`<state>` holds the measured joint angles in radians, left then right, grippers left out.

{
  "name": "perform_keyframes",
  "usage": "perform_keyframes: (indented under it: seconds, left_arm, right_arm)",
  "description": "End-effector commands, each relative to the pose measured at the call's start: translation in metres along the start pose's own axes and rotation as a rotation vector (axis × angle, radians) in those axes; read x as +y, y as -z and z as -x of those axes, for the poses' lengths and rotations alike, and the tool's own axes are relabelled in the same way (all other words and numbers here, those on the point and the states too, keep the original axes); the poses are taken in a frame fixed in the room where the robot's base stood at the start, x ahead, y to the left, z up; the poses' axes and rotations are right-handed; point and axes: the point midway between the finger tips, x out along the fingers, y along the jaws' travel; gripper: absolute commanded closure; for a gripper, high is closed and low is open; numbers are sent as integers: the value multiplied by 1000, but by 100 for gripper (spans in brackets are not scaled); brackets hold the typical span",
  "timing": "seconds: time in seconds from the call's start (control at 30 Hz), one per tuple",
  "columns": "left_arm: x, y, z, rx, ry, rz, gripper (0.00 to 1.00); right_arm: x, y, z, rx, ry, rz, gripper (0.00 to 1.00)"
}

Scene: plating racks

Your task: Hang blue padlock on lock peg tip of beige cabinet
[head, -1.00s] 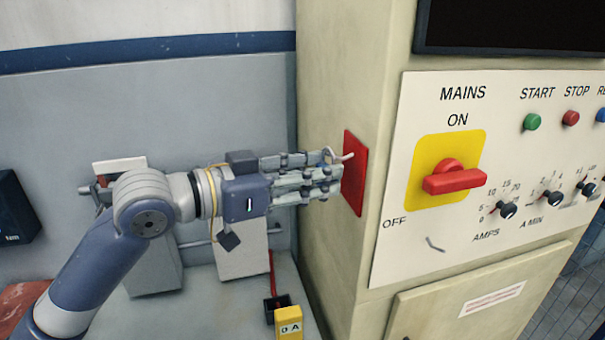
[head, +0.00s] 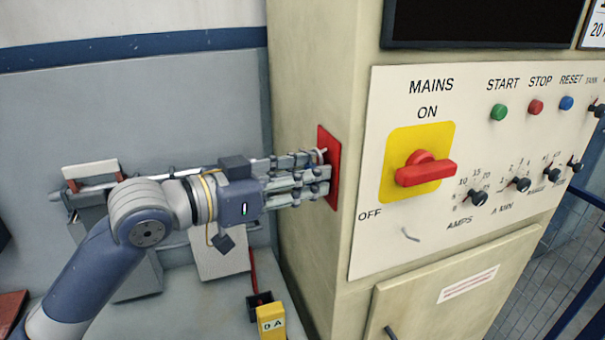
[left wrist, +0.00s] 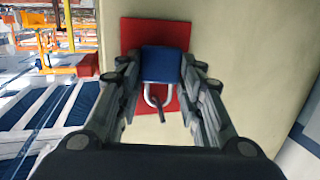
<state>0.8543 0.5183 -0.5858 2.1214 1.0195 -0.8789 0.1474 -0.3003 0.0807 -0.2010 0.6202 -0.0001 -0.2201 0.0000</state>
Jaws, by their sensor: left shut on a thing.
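The beige cabinet (head: 300,60) stands right of centre in the head view, with a red plate (head: 329,150) on its left side face. My left gripper (head: 318,178) is at this plate, its fingertips overlapping the plate in the picture. In the left wrist view the blue padlock (left wrist: 162,64) is held between the fingertips of the gripper (left wrist: 160,72), in front of the red plate (left wrist: 130,35). Its silver shackle (left wrist: 148,95) shows below the body. A small dark peg-like part (left wrist: 158,107) shows at the shackle; I cannot tell whether it passes through. My right gripper is out of view.
The cabinet front carries a red mains switch (head: 425,172) on yellow, several knobs and buttons. A yellow tag (head: 271,320) and a small black box (head: 259,298) lie low, left of the cabinet. A grey wall (head: 150,110) is behind my arm.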

Motion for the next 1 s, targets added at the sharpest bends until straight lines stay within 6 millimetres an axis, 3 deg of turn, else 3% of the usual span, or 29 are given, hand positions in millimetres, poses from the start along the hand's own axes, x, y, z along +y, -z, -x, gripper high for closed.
perform_keyframes:
  seconds: [0.23, 0.27, 0.33, 0.77, 1.0]
  left_arm:
    - [0, 0, 0, 1, 0, 0, 90]
    - [0, 0, 0, 1, 0, 0, 59]
    - [0, 0, 0, 1, 0, 0, 43]
    - [-1, 0, 5, 0, 1, 0, 42]
    - [-2, -1, 39, -1, 4, -2, 42]
  right_arm:
    - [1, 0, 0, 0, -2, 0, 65]
    - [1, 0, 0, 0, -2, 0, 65]
    - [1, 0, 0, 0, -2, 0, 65]
    - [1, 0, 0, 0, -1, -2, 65]
    - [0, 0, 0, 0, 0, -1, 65]
